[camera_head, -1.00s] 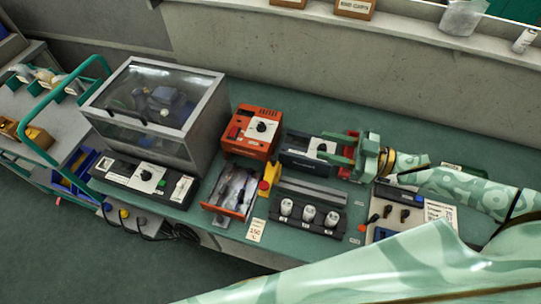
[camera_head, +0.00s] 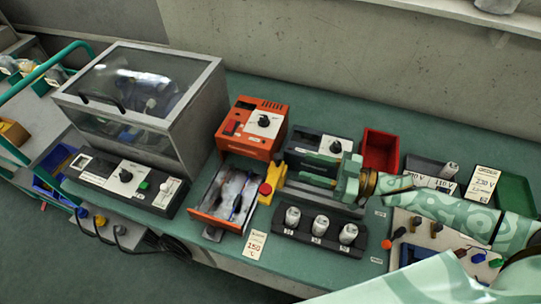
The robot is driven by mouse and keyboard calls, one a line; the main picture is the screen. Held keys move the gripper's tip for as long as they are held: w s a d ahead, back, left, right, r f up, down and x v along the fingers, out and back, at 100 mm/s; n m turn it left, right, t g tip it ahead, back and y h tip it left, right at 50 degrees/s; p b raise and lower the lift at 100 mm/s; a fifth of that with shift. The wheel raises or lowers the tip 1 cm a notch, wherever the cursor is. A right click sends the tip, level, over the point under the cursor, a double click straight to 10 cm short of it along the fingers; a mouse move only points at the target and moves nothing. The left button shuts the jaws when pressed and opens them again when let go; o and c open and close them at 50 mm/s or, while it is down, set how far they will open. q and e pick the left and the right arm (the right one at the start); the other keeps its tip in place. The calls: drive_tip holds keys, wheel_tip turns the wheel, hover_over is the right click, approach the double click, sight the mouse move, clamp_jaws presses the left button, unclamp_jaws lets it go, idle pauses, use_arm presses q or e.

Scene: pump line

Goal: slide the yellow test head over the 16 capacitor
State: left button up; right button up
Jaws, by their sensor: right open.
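The yellow test head (camera_head: 276,177), a yellow block with a red knob at its front, stands at the left end of a dark rail. In front of the rail, a black holder (camera_head: 283,235) carries three upright white capacitors: left (camera_head: 292,217), middle (camera_head: 320,226) and right (camera_head: 348,234). Their small labels are too blurred to tell which is the 16. The test head is left of all three. My right gripper (camera_head: 308,169) reaches in from the right, open and empty, its green fingers pointing left over the rail, a little right of the test head. My left gripper is out of view.
An orange device (camera_head: 251,128) and a dark device (camera_head: 318,142) stand behind. An open drawer (camera_head: 215,214) lies left of the test head, beside a clear-lidded box (camera_head: 145,95). A red bin (camera_head: 380,150) and a component board (camera_head: 435,232) are at right.

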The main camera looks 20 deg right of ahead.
sight(271, 166)
drive_tip(key=x, duration=1.1)
drive_tip(key=shift+d+b, duration=0.1)
drive_tip(key=shift+b, duration=0.2)
clamp_jaws()
